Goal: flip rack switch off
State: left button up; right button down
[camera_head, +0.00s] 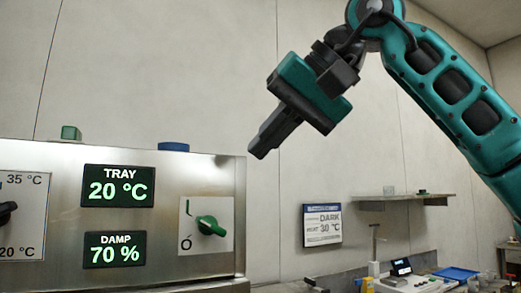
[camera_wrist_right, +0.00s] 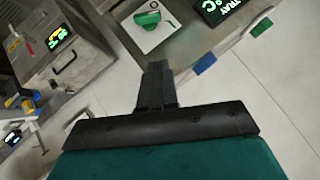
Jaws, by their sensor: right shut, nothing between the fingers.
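The rack switch is a green rotary knob (camera_head: 210,226) on a white plate (camera_head: 193,246) at the right end of a steel panel. The plate has a line mark at upper left and an O at lower left. The knob's bar is slanted, with its left end up toward the line mark. My right gripper (camera_head: 258,152) is shut and empty, above and to the right of the knob, apart from it. In the right wrist view the shut fingers (camera_wrist_right: 156,70) point toward the green knob (camera_wrist_right: 147,18), with a gap between. My left gripper is not in view.
The panel carries a TRAY 20 °C display (camera_head: 118,186), a DAMP 70 % display (camera_head: 115,249) and a black knob (camera_head: 6,212). A green block (camera_head: 70,132) and a blue block (camera_head: 174,147) sit on top. A shelf (camera_head: 405,200) and a cluttered bench stand at right.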

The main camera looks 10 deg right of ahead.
aim_at(210, 226)
jog(key=x, duration=0.7)
jog(key=shift+w+a+f, duration=0.2)
jog(key=shift+a+f, duration=0.05)
jog(key=shift+s+a+f+b, duration=0.1)
jog(key=shift+a+f+b, duration=0.2)
jog(key=shift+f, duration=0.25)
jog(key=shift+s+a+f+b, duration=0.1)
jog(key=shift+a+f+b, duration=0.15)
jog(key=shift+f, duration=0.35)
jog(key=shift+s+a+f, duration=0.15)
jog(key=shift+a+f, duration=0.2)
jog(key=shift+f, duration=0.2)
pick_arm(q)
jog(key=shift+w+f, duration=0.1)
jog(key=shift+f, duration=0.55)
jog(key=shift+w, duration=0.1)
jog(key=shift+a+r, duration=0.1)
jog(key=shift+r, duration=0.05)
pick_arm(e)
jog(key=shift+r, duration=0.1)
jog(key=shift+a, duration=0.15)
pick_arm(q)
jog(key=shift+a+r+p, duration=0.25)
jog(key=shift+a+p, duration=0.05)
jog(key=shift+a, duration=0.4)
